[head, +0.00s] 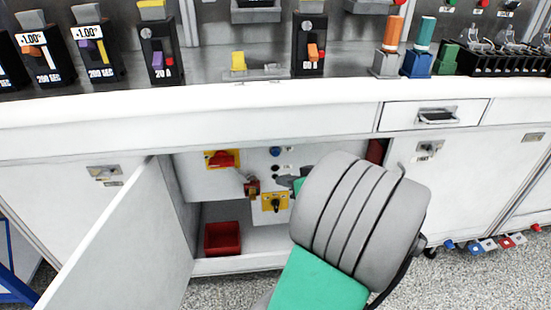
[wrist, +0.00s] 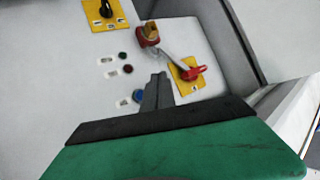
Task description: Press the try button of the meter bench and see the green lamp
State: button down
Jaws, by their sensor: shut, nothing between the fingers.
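The meter bench (head: 250,108) has an open cabinet with a white control panel inside. In the wrist view the panel (wrist: 186,42) carries a blue button (wrist: 138,96), a dark red round piece (wrist: 128,70) and a small dark green round piece (wrist: 122,55), which looks unlit. Their labels are too small to read, so I cannot tell which is the try button. The blue button also shows in the head view (head: 275,151). My gripper (wrist: 159,76) is shut and empty, in front of the panel, just right of the blue button in the wrist view. Contact is not visible.
A red handle on a yellow plate (head: 221,159), a red and brass piece on a lever (head: 251,188) and a black knob on yellow (head: 275,202) share the panel. A red bin (head: 222,239) sits below. The open door (head: 125,240) stands left. My arm hides the cabinet's right side.

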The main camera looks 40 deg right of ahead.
aim_at(276, 153)
jog(key=shift+w, duration=0.15)
jog(key=w+d, duration=0.5)
jog(key=w, duration=0.2)
dwell(0.4)
jog(key=shift+w, duration=0.1)
dwell(1.7)
jog(key=shift+w+d, duration=0.2)
jog(key=shift+w, duration=0.05)
jog(key=shift+w, duration=0.15)
dwell(0.4)
